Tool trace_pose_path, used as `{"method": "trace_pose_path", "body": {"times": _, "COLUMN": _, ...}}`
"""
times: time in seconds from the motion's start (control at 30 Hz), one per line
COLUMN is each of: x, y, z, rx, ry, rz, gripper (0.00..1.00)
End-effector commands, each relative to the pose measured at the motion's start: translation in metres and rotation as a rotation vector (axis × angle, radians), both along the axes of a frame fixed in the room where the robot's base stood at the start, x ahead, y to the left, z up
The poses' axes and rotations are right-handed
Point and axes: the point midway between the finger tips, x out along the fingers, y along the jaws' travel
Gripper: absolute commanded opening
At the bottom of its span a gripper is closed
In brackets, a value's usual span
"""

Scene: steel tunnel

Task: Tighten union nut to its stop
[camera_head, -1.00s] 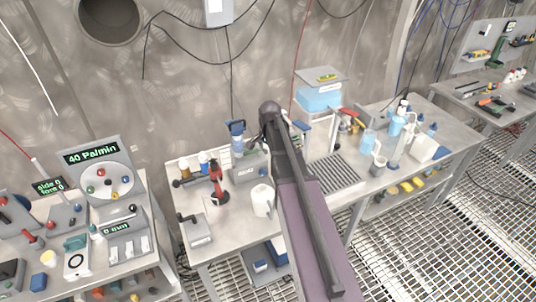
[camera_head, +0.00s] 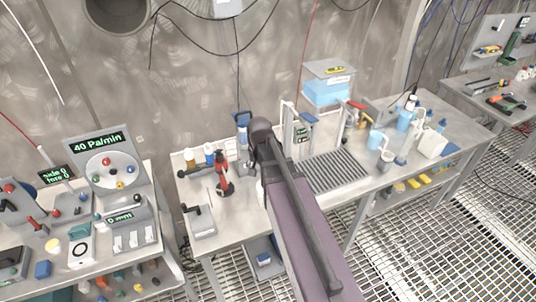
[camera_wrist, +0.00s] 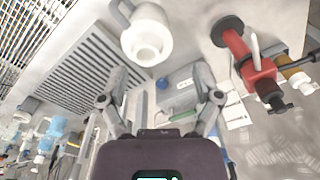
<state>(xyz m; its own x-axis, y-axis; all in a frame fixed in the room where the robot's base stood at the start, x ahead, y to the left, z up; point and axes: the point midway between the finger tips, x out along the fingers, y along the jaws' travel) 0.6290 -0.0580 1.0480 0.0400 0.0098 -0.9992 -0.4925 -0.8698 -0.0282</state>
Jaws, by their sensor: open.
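I cannot pick out the union nut with certainty in either view. In the wrist view my gripper (camera_wrist: 160,88) is open, its two grey fingers spread wide with nothing held. A grey block (camera_wrist: 188,80) with blue and green details shows beyond and between the fingers. In the head view my arm hides the gripper and most of the bench just in front of it. A blue-topped device (camera_head: 242,121) stands at the back of the middle bench, just left of my arm's elbow.
A white mug (camera_wrist: 147,38) and a red tool (camera_wrist: 250,62) stand near the gripper. The red tool also shows in the head view (camera_head: 223,176). A drain grille (camera_head: 335,173) and blue-liquid tank (camera_head: 328,90) lie to the right. A display board (camera_head: 104,165) stands on the left bench.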

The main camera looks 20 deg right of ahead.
Motion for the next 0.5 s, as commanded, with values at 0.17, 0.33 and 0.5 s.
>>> {"method": "trace_pose_path", "body": {"times": 0.17, "x": -0.058, "y": 0.036, "z": -0.01, "rx": -0.014, "ry": 0.021, "rz": 0.283, "gripper": 0.82}}
{"method": "trace_pose_path", "body": {"times": 0.33, "x": -0.085, "y": 0.053, "z": -0.014, "rx": -0.02, "ry": 0.033, "rz": 0.458, "gripper": 0.82}}
{"method": "trace_pose_path", "body": {"times": 0.5, "x": -0.092, "y": 0.058, "z": -0.014, "rx": -0.022, "ry": 0.038, "rz": 0.517, "gripper": 0.82}}
